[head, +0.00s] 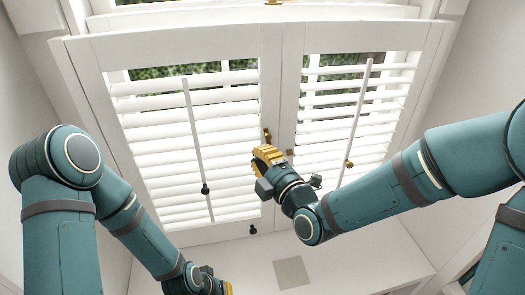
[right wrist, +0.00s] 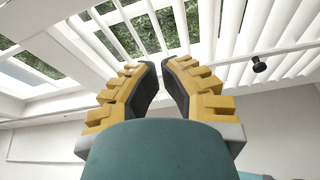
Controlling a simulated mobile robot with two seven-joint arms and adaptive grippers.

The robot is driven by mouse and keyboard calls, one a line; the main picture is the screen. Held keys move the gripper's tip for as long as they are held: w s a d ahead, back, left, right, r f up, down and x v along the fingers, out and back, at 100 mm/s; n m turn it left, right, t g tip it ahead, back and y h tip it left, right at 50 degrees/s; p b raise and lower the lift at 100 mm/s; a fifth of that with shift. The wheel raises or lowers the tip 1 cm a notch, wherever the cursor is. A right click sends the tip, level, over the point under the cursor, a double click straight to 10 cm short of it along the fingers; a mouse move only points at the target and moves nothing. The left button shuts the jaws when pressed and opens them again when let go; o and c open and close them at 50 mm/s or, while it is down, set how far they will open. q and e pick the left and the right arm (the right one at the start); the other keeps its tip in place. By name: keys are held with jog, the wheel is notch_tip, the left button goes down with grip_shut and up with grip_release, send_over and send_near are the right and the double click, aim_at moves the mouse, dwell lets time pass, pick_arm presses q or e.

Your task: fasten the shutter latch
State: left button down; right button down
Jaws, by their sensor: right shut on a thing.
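A white two-panel louvred shutter fills the back, with a left panel (head: 215,232) and a right panel (head: 432,60) meeting at the middle stiles. A small brass latch piece (head: 267,134) shows on the middle stile, just above my right fingertips. A small brownish plate (head: 289,152) sits on the right panel's stile. My right gripper (head: 264,153) is at the middle stile, its yellow fingers closed in on the latch; the grip itself is hidden. In the right wrist view its fingertips (right wrist: 162,66) are close together. My left gripper (head: 222,288) is low, partly cut off by the bottom edge.
White tilt rods run down the left louvres (head: 193,130) and the right louvres (head: 357,115). A black knob (head: 252,229) sits below. A beige square (head: 291,272) lies on the clear sill.

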aim_at(269, 144)
jog(key=p+x, duration=0.1)
jog(key=x, duration=0.7)
jog(key=shift+w+a, duration=0.2)
jog(key=d, duration=0.1)
jog(key=d+p, duration=0.1)
jog(key=d, duration=0.1)
jog(key=shift+w+d+f, duration=0.25)
jog(key=shift+w+d, duration=0.05)
jog(key=shift+d, duration=0.1)
jog(key=shift+w, duration=0.1)
jog(key=shift+d, duration=0.1)
